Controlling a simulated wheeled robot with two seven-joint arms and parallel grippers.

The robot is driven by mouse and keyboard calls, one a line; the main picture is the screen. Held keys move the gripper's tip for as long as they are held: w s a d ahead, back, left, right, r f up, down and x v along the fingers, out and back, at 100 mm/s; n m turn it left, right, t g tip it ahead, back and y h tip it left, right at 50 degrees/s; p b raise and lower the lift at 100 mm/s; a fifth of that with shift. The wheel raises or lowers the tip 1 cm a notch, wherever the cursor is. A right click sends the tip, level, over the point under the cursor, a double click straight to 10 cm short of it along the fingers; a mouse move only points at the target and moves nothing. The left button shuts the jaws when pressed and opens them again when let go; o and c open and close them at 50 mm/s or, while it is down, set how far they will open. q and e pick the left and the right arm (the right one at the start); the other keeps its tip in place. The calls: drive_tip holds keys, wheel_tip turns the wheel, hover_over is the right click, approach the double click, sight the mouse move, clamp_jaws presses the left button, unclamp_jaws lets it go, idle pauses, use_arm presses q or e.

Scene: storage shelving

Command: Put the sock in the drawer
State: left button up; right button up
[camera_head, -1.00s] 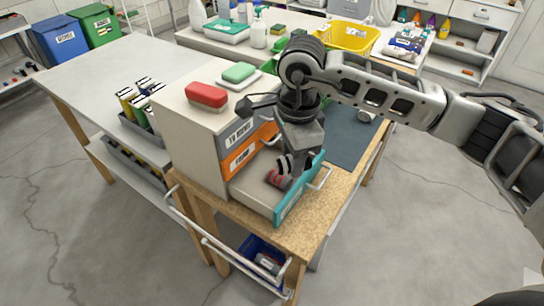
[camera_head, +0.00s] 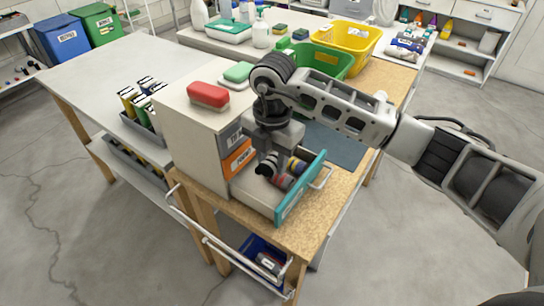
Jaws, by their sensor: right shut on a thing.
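The drawer (camera_head: 302,190) with the teal front stands open at the bottom of a small cabinet on the wooden bench. My right gripper (camera_head: 268,167) points down inside the open drawer, near its inner left side, and is shut on a sock that its fingers largely hide. A red and grey striped rolled sock (camera_head: 284,182) lies in the drawer just right of the fingers. A yellow and dark rolled item (camera_head: 297,165) lies beyond it, partly covered by the gripper. My left gripper is not in view.
The cabinet (camera_head: 200,140) has an orange drawer (camera_head: 237,160) above the open one. Green (camera_head: 330,65) and yellow (camera_head: 345,35) bins stand behind my arm. A blue bin (camera_head: 262,256) is below the bench.

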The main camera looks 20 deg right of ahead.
sight(272, 160)
drive_tip(key=shift+f+b, duration=0.4)
drive_tip(key=shift+f, duration=1.1)
drive_tip(key=shift+f+b, duration=0.5)
drive_tip(key=shift+f, duration=0.4)
drive_tip(key=shift+f+b, duration=0.35)
drive_tip(key=shift+b, duration=0.15)
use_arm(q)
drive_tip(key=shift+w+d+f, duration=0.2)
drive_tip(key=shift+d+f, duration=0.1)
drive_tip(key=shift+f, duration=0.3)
use_arm(e)
drive_tip(key=o, duration=1)
drive_tip(key=shift+o, duration=0.2)
